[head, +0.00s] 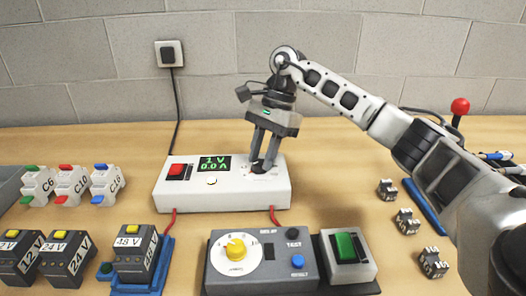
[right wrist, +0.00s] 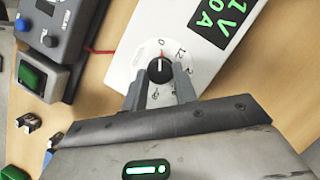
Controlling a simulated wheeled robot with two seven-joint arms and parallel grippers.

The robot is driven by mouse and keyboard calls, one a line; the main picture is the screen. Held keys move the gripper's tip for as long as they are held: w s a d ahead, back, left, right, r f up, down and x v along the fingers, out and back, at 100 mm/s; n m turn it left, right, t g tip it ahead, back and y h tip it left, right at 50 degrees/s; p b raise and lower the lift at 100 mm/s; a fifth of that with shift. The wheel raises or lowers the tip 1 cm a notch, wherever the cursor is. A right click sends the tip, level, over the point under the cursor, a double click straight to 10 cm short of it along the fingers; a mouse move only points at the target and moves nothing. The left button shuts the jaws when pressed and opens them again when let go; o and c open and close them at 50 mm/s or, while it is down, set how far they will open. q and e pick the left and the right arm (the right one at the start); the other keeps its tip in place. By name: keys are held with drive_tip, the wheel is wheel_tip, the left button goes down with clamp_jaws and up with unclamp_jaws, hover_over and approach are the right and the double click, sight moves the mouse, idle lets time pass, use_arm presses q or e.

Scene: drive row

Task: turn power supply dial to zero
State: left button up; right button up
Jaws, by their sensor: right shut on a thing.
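The white power supply (head: 222,199) stands on the bench. Its green display (head: 213,163) reads 1 V and 0.0 A. Its black dial (right wrist: 160,69) shows in the right wrist view on a white face with numbers around it, and the dial's mark points close to the 0. My right gripper (head: 261,166) reaches down from above, and its fingers are shut on the dial. In the right wrist view the fingertips (right wrist: 160,82) are at the dial's sides. In the head view the fingers mostly hide the dial. My left gripper is not in view.
A red switch (head: 177,170) sits left of the display. In front stands a grey relay box with a yellow knob (head: 236,247), next to a green button box (head: 346,250). Breakers and supply modules fill the left. A red-knobbed lever (head: 460,107) and small blocks are at the right.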

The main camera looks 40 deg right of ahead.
idle(0.5)
drive_tip(key=o, duration=1)
use_arm(q)
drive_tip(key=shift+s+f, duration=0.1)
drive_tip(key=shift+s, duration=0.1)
drive_tip(key=p, duration=0.1)
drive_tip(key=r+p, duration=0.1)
drive_tip(key=p, duration=0.1)
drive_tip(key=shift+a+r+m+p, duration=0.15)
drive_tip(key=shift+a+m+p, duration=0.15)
use_arm(e)
drive_tip(key=v, duration=1.6)
drive_tip(key=shift+w+a, duration=0.1)
drive_tip(key=shift+a, duration=0.05)
